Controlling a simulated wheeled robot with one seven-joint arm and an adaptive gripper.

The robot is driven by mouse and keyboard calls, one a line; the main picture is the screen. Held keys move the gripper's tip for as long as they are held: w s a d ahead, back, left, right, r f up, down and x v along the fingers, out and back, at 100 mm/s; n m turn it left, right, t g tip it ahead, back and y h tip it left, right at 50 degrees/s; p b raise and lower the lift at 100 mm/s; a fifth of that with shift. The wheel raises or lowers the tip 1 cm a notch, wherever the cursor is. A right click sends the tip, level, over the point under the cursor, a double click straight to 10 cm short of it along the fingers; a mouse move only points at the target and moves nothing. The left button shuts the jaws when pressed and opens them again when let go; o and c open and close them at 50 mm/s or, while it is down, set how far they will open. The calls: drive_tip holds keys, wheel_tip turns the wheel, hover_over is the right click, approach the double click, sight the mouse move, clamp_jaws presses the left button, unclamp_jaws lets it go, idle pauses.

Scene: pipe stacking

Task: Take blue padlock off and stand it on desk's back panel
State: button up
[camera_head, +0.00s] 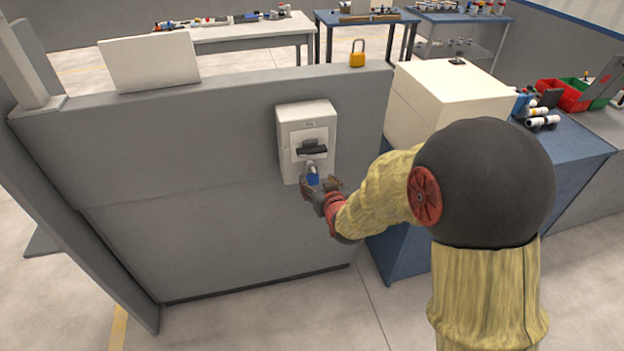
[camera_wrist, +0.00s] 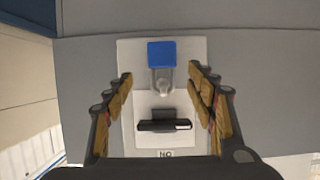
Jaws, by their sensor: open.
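The blue padlock (camera_head: 313,179) hangs by its shackle at the lower part of a white switch box (camera_head: 285,130) on the grey panel. In the wrist view the padlock (camera_wrist: 161,54) lies ahead of my fingertips, with its grey shackle toward me. My gripper (camera_head: 321,185) is at the box's lower edge, beside the padlock. In the wrist view my gripper (camera_wrist: 160,82) is open, one finger on each side of the shackle line, and holds nothing. The grey desk's back panel (camera_head: 200,115) has a flat top edge. A dark handle (camera_wrist: 164,125) sits on the box.
A yellow padlock (camera_head: 357,54) stands on the panel's top edge, toward its right end. A white board (camera_head: 150,62) stands at the left of that edge. The edge between them is clear. A cream box (camera_head: 450,95) stands right of the panel.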

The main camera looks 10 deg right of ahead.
sight(312, 176)
drive_tip(key=b+x, duration=0.1)
drive_tip(key=x, duration=0.3)
drive_tip(key=shift+w+a+f+b, duration=0.15)
drive_tip(key=shift+a+f+b, duration=0.05)
drive_tip(key=shift+b, duration=0.15)
drive_tip(key=shift+w+f, duration=0.1)
drive_tip(key=shift+w, duration=0.35)
drive_tip(key=c, duration=0.3)
drive_tip(key=c, duration=1)
